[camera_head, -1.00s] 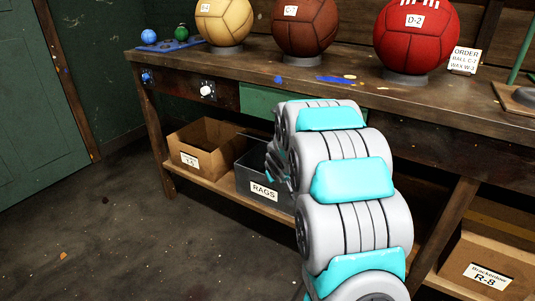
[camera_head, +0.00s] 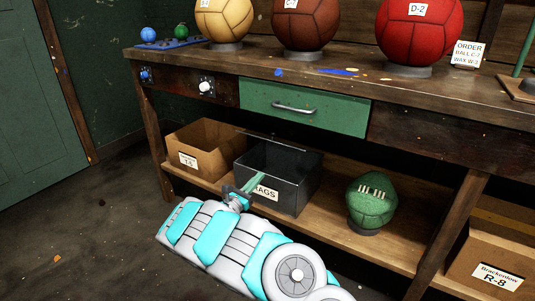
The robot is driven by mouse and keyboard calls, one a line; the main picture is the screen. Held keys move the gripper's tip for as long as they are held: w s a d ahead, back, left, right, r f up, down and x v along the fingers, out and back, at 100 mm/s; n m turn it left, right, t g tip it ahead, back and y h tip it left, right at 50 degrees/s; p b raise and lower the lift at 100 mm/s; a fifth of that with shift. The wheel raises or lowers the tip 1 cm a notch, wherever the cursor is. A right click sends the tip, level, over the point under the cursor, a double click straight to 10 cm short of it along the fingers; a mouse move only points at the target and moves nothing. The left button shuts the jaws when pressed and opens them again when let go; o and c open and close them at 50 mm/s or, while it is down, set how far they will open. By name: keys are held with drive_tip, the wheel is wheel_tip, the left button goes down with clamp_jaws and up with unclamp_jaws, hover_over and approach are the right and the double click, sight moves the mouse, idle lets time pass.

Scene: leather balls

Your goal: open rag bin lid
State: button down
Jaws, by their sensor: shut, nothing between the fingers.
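The rag bin (camera_head: 296,196) is a dark grey box on the lower shelf, with a white RAGS label on its front. Its top looks dark and hollow, with a thin rim, and I cannot clearly make out a separate lid. My gripper (camera_head: 258,178) is at the bin's front left, its narrow greenish fingers shut and empty.
A cardboard box (camera_head: 207,145) stands left of the bin, and a green ball (camera_head: 371,204) sits to its right. A green drawer (camera_head: 330,107) with a metal handle is above. Another cardboard box (camera_head: 487,260) is at lower right. Large balls stand on the bench (camera_head: 300,78).

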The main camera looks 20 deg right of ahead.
drive_tip(key=w+d+r+n+t, duration=0.1)
drive_tip(key=w+d+r, duration=0.5)
drive_tip(key=w, duration=0.2)
drive_tip(key=shift+d+r, duration=0.15)
drive_tip(key=shift+d, duration=0.25)
drive_tip(key=shift+g+y, duration=0.4)
drive_tip(key=shift+y, duration=0.4)
drive_tip(key=w+d+r+p, duration=0.1)
drive_tip(key=r, duration=0.2)
drive_tip(key=w+d+r+p, duration=0.1)
drive_tip(key=d+r, duration=0.1)
drive_tip(key=w+d+r+p, duration=0.1)
drive_tip(key=r, duration=0.2)
drive_tip(key=shift+w+d+r, duration=0.3)
drive_tip(key=shift+a+f, duration=0.1)
drive_tip(key=shift+f, duration=0.05)
